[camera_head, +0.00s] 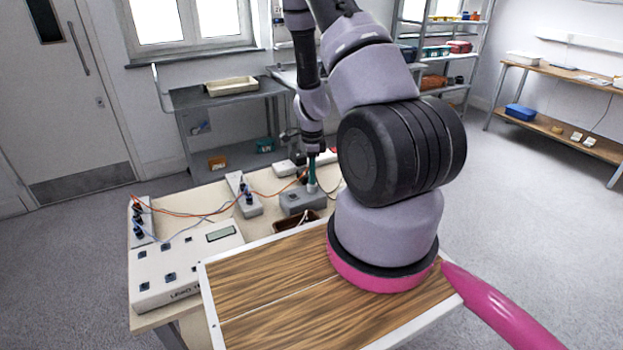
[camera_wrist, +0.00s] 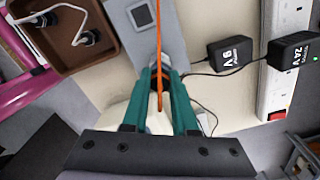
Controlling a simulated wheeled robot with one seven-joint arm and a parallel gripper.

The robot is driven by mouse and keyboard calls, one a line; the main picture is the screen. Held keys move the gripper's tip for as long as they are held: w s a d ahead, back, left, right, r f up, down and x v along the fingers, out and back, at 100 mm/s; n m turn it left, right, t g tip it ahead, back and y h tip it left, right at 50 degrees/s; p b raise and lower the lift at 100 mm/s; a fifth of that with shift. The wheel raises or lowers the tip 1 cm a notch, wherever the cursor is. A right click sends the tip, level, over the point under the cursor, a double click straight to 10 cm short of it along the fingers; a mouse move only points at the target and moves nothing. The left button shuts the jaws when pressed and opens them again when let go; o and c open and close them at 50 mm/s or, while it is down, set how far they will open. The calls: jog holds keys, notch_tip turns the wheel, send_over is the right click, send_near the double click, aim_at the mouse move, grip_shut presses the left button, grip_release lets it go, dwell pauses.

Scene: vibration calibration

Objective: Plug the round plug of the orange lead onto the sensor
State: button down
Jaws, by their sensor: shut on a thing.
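My gripper (camera_head: 312,178) has teal fingers and points down over a grey block (camera_head: 296,204) on the bench. In the wrist view my gripper (camera_wrist: 160,75) is shut on a dark round plug, mostly hidden between the fingers. The orange lead (camera_wrist: 158,30) runs up from between the fingertips, and it crosses the bench from the left in the head view (camera_head: 210,213). A small pale cylinder, perhaps the sensor (camera_head: 311,188), shows just under the fingers on the block. Whether the plug touches it cannot be told. The grey block (camera_wrist: 165,45) lies beyond the fingertips in the wrist view.
A brown tray (camera_wrist: 115,50) holds black plugs on a pale lead. A control box (camera_head: 185,265) and another grey block (camera_head: 247,207) stand left on the bench.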

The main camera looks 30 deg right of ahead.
jog(key=m, duration=0.3)
jog(key=m, duration=0.4)
jog(key=c, duration=0.6)
grip_release()
jog(key=shift+r, duration=0.15)
jog(key=shift+r, duration=2.35)
